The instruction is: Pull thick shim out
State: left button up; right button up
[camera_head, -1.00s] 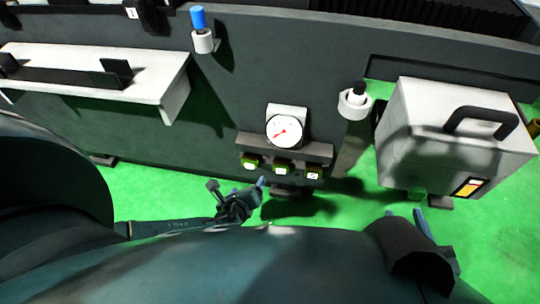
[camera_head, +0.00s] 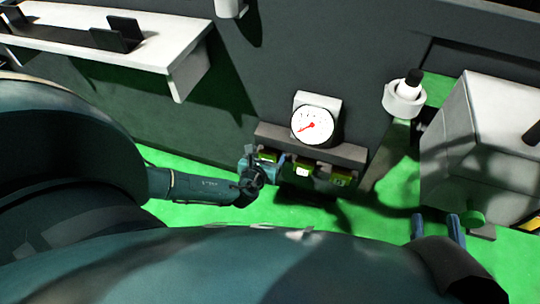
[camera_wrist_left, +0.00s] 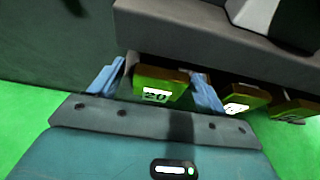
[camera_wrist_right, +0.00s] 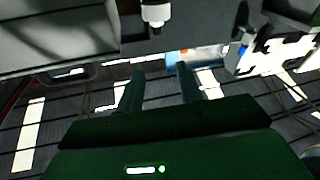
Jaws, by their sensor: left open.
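Several green, yellow-edged shims with white labels hang in a row from a grey ledge under the dial gauge. The leftmost shim (camera_head: 268,155), whose label reads like 20, also shows in the left wrist view (camera_wrist_left: 155,84). The middle shim (camera_head: 302,170) and right shim (camera_head: 341,179) hang beside it. I cannot tell by thickness which is the thick one. My left gripper (camera_head: 263,163) is open, its blue fingers (camera_wrist_left: 158,86) on either side of the leftmost shim, apparently not closed on it. My right gripper (camera_head: 437,228) is open and empty, near the grey box at right.
The dial gauge (camera_head: 312,124) sits above the ledge (camera_head: 340,151). A white holder with a black knob (camera_head: 404,95) and a grey box (camera_head: 470,150) stand to the right. A white shelf (camera_head: 150,50) juts out at upper left. Green floor is free below.

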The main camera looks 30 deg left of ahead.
pick_arm(q)
jog(key=shift+b+x, duration=0.4)
jog(key=shift+x, duration=1)
pick_arm(e)
jog(key=shift+w+a, duration=0.1)
pick_arm(q)
jog(key=shift+c, duration=0.3)
